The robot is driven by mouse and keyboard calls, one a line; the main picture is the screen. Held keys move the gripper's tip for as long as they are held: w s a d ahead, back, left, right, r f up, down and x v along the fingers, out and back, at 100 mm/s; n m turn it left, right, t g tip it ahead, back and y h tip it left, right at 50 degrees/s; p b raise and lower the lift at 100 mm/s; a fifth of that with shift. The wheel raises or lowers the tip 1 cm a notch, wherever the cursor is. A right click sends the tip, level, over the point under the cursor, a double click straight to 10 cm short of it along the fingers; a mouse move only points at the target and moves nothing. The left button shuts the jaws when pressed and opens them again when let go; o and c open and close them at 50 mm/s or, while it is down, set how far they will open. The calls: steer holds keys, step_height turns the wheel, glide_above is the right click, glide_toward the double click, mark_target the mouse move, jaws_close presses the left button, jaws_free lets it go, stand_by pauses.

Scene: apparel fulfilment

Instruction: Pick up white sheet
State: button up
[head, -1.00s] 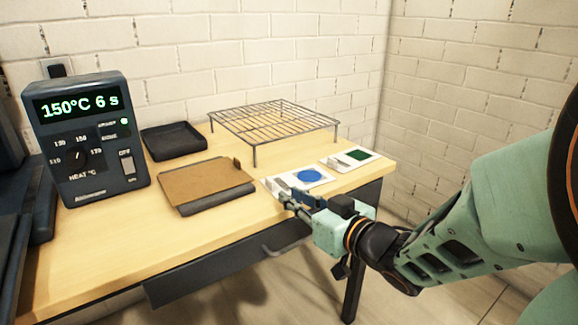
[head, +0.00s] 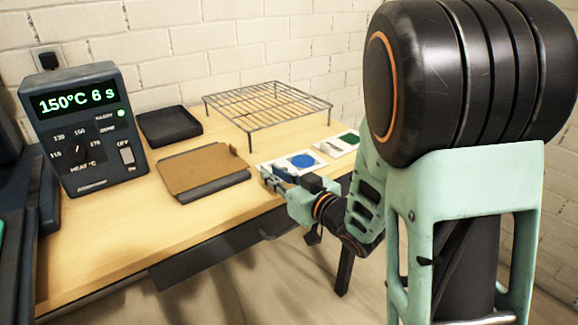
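A white sheet with a blue disc (head: 303,160) lies on the front right part of the table. A second white sheet with a green patch (head: 347,141) lies to its right, partly hidden by my arm. My gripper (head: 270,176) is at the front left edge of the blue-disc sheet, low over the table edge, and covers part of that sheet. The fingertips are small and overlap the sheet, so I cannot tell whether they are open, shut or touching it.
A brown board on a dark plate (head: 203,173) lies left of my gripper. Behind are a black tray (head: 168,125) and a wire rack (head: 270,102). A heater control box (head: 84,130) reads 150°C 6 s. The table's front left (head: 100,235) is clear.

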mark_target(266, 168)
steer(key=x, duration=0.4)
steer(key=shift+w+f+b, duration=0.1)
steer(key=shift+f+b, duration=0.05)
steer(key=shift+b, duration=0.25)
steer(key=shift+c, duration=0.4)
jaws_close()
steer(key=shift+r, duration=0.25)
